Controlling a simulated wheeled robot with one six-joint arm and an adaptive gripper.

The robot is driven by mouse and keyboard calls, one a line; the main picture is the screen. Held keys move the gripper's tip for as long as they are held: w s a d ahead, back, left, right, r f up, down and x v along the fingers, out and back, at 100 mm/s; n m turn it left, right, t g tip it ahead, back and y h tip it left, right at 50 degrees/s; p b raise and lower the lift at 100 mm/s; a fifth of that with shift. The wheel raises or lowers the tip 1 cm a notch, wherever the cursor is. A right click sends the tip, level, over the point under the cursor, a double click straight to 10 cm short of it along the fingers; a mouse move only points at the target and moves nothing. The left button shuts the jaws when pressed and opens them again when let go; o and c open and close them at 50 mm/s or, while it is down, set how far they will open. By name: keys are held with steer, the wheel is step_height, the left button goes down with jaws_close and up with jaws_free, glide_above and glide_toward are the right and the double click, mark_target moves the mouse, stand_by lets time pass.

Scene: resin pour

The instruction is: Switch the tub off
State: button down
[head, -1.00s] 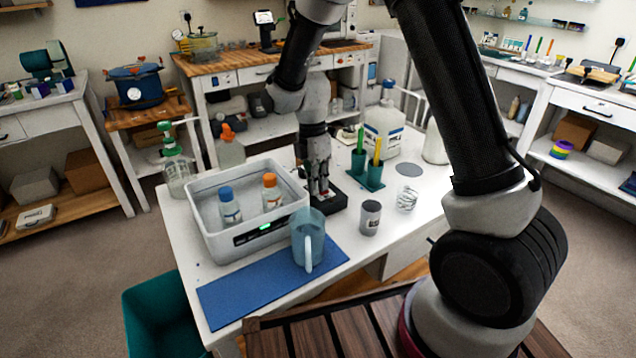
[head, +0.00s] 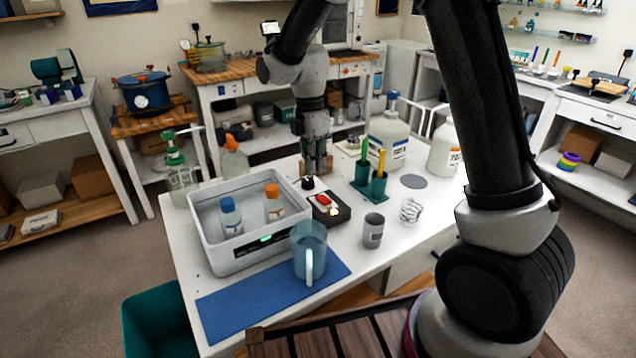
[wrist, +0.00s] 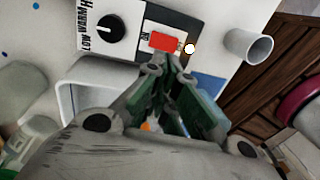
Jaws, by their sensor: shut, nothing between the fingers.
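The tub (head: 215,250) is a white open basin on the white table, with a lit green display (head: 266,239) on its front. Beside it is a dark control box (head: 330,215) with a red rocker switch (head: 322,199) and a lit lamp (head: 334,211). The wrist view shows the red switch (wrist: 165,41) between ON and OFF lettering, the glowing lamp (wrist: 190,48) and a black knob (wrist: 111,27) marked LOW, WARM and HI. My gripper (head: 317,172) is shut and empty, behind the switch in the head view. Its fingertips (wrist: 170,65) appear just below the switch in the wrist view; contact is unclear.
Two bottles, blue-capped (head: 230,215) and orange-capped (head: 273,203), stand in the tub. A blue jug (head: 309,250) is on a blue mat (head: 240,307). A grey cup (head: 373,232), green pen holders (head: 369,187) and a large white jug (head: 388,138) stand to the right.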

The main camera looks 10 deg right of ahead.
step_height(320, 180, up, 6)
glide_above(323, 200)
steer(key=w+a, duration=0.2)
steer(key=w, duration=0.1)
steer(key=shift+s, duration=0.15)
steer(key=shift+d, duration=0.1)
steer(key=shift+s+d+r, duration=0.1)
steer(key=shift+s+r, duration=0.05)
steer(key=shift+s, duration=0.45)
steer(key=f, duration=0.4)
steer(key=s+f, duration=0.1)
steer(key=f, duration=0.4)
steer(key=s+f, duration=0.1)
steer(key=f, duration=0.4)
steer(key=shift+d, duration=0.3)
